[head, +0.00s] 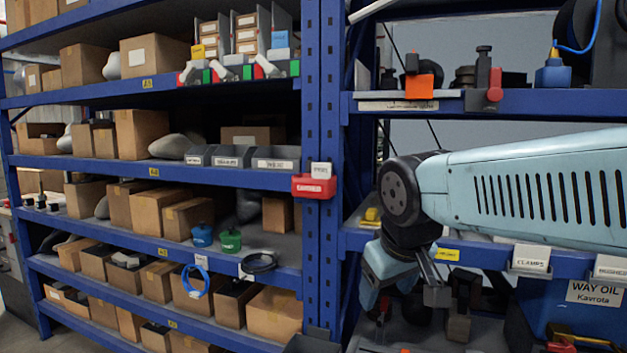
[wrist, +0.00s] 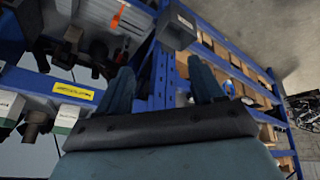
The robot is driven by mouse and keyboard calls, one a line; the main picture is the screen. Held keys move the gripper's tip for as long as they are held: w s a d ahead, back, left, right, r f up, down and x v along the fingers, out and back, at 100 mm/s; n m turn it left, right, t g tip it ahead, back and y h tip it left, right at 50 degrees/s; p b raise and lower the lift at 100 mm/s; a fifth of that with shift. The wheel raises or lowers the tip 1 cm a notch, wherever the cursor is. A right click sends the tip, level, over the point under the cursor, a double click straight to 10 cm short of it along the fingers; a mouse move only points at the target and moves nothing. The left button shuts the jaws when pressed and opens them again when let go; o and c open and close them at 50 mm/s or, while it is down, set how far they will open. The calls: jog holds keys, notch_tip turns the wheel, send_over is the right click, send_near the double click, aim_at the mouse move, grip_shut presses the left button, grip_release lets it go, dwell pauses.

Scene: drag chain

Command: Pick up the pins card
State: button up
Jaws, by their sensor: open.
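A small white card (head: 321,170), whose faint print seems to read PINS, stands upright in a red holder (head: 314,187) on the front of the blue upright between the two racks. My gripper is at the right rack, lower and to the right of that card in the head view. In the wrist view, my gripper (wrist: 160,64) is open, its two blue fingers apart with nothing held. A blue rack post shows beyond the gap between them. I cannot make out the pins card in the wrist view.
A CLAMPS card (head: 530,257) and a BUSHINGS card (head: 610,267) sit on the right rack's shelf edge. The left rack (head: 170,178) holds many cardboard boxes and grey bins. A grey box-like thing (wrist: 176,25) juts out beyond my fingers.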

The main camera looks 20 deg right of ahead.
jog(key=o, duration=0.4)
jog(key=w+d+n+h, duration=0.1)
jog(key=n, duration=0.1)
jog(key=w+d+n+h, duration=0.1)
jog(key=w+n, duration=0.1)
jog(key=w+d+r+n+h, duration=0.1)
jog(key=n, duration=0.1)
jog(key=shift+w+g+h, duration=0.3)
jog(key=shift+w, duration=0.1)
jog(key=n+t+h, duration=0.6)
jog(key=n+t, duration=0.4)
jog(key=n, duration=1.1)
send_near(321, 169)
jog(key=x, duration=0.9)
